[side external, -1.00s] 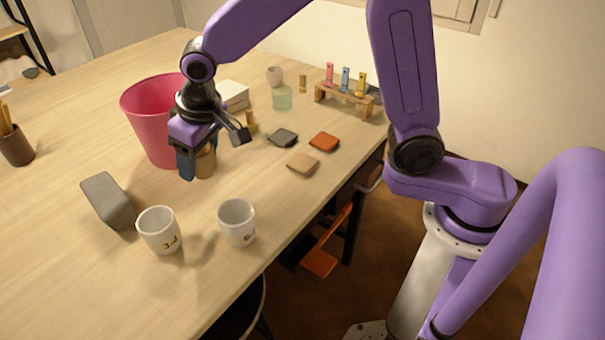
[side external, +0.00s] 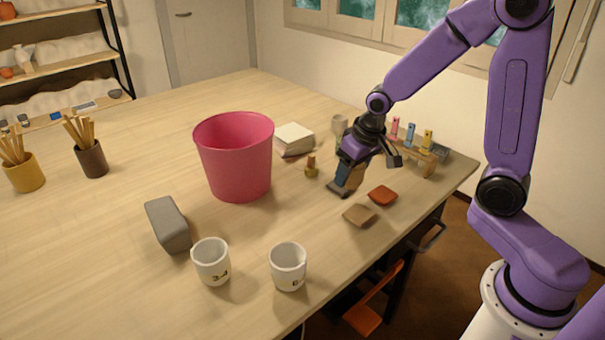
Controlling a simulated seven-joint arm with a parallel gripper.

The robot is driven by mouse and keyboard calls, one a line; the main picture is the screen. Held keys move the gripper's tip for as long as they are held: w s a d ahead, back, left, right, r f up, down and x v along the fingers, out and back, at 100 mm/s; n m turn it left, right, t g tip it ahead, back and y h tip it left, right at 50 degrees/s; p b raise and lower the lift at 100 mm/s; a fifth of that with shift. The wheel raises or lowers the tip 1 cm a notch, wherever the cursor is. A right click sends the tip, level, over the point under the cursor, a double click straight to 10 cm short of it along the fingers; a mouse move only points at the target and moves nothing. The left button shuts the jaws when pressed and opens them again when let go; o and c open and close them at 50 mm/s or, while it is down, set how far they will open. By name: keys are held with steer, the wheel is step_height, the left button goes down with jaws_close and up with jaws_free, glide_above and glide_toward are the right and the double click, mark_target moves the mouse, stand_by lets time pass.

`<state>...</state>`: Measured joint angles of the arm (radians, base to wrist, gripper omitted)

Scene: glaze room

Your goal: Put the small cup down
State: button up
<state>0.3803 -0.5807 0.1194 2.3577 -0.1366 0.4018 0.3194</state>
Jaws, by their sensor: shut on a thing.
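My gripper (side external: 346,188) points down at the right part of the table, to the right of the pink bucket, low above or at the dark grey tile (side external: 336,192). It is shut on the small cup (side external: 356,179). Only a tan-brown strip of the cup shows between the dark fingers, so I cannot tell whether its base touches the tile. An orange tile (side external: 382,195) and a tan tile (side external: 359,215) lie just right of and in front of the gripper.
The pink bucket (side external: 235,165) stands left of the gripper, with a small brass-brown piece (side external: 311,168) between them. Two white marked cups (side external: 211,264) and (side external: 288,268) and a grey block (side external: 168,224) stand in front. Behind are a white block (side external: 294,139), a pale cup (side external: 339,125) and a wooden rack (side external: 425,160).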

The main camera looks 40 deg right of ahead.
steer(key=w+a+r+n, duration=0.3)
steer(key=w+a+r, duration=0.9)
steer(key=r, duration=0.2)
steer(key=shift+y, duration=0.4)
steer(key=w+a+f, duration=0.1)
steer(key=w+f, duration=0.2)
steer(key=w, duration=0.1)
steer(key=w+a+f, duration=0.1)
steer(key=w+f, duration=0.2)
steer(key=w, duration=0.2)
steer(key=w+a+f, duration=0.1)
steer(key=w+f, duration=0.2)
steer(key=w, duration=0.1)
steer(key=shift+w+a+f, duration=0.2)
steer(key=shift+a, duration=0.05)
steer(key=shift+f, duration=1.6)
steer(key=shift+f, duration=0.5)
steer(key=o, duration=1.1)
steer(key=shift+o, duration=0.2)
